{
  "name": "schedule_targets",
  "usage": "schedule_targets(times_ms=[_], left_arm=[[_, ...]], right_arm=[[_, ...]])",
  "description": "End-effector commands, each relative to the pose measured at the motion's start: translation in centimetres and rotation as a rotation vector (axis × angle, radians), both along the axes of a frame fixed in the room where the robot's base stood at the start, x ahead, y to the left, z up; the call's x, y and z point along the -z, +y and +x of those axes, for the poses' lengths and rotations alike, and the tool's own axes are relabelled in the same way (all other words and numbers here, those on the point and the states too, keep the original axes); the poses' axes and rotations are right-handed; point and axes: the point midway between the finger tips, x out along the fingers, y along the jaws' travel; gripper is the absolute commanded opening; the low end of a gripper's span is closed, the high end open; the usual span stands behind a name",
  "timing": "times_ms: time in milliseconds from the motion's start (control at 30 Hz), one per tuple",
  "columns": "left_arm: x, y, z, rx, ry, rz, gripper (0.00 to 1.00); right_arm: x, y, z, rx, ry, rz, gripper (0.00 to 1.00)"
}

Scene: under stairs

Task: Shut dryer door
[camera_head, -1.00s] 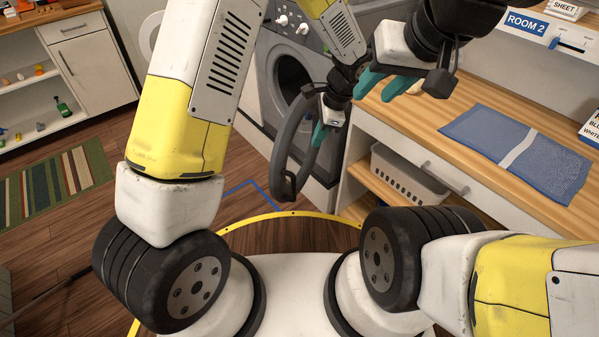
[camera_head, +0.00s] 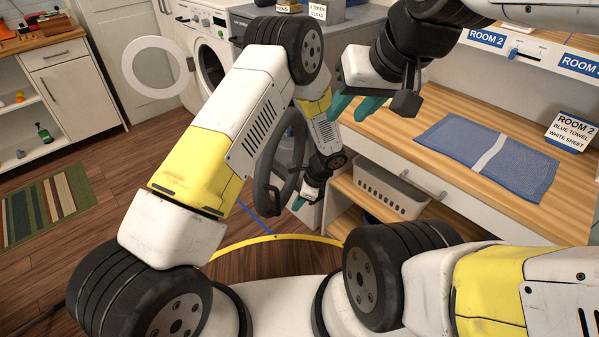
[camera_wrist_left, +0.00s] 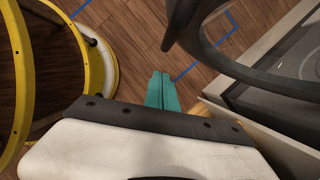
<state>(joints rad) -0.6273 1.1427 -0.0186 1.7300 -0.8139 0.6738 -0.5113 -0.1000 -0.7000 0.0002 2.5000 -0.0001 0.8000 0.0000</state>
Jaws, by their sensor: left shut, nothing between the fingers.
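The dryer is a grey machine (camera_head: 243,14), mostly hidden behind my left arm in the head view. Its door, a dark grey ring (camera_head: 264,172), stands open, swung out from the front. The ring also shows in the left wrist view (camera_wrist_left: 192,25), at the upper right. My left gripper (camera_head: 298,204) is shut and empty, low beside the ring's right side. My right gripper (camera_head: 354,107) is open and empty above the wooden counter's front left edge.
A white washer (camera_head: 205,45) with its round door (camera_head: 153,67) open stands left of the dryer. The wooden counter (camera_head: 400,130) on the right bears a folded blue towel (camera_head: 450,137). A white basket (camera_head: 390,192) sits below.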

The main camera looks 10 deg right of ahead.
Motion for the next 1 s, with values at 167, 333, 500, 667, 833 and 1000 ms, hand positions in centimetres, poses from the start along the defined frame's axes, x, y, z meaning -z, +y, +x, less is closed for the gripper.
schedule_targets(times_ms=[167,333,500,667,833,1000], left_arm=[[-0.4,2.4,0.9,-0.006,-0.004,-0.002,0.00],[-0.4,3.1,1.2,-0.004,-0.005,-0.002,0.00],[-0.4,3.2,1.2,-0.004,-0.004,-0.002,0.00],[-0.4,3.2,1.2,-0.004,-0.004,-0.002,0.00],[-0.4,4.1,1.3,0.014,-0.003,-0.001,0.00],[-0.4,6.8,2.2,0.076,-0.003,0.000,0.00]], right_arm=[[0.0,0.0,0.0,0.000,0.000,0.000,0.36],[0.0,0.0,0.0,0.000,0.000,0.000,0.36],[0.0,0.0,0.0,0.000,0.000,0.000,0.36],[0.0,0.0,0.0,0.000,0.000,0.000,0.36],[0.0,0.0,0.0,0.000,0.000,0.000,0.36],[0.0,0.0,0.0,0.000,0.000,0.000,0.36]])
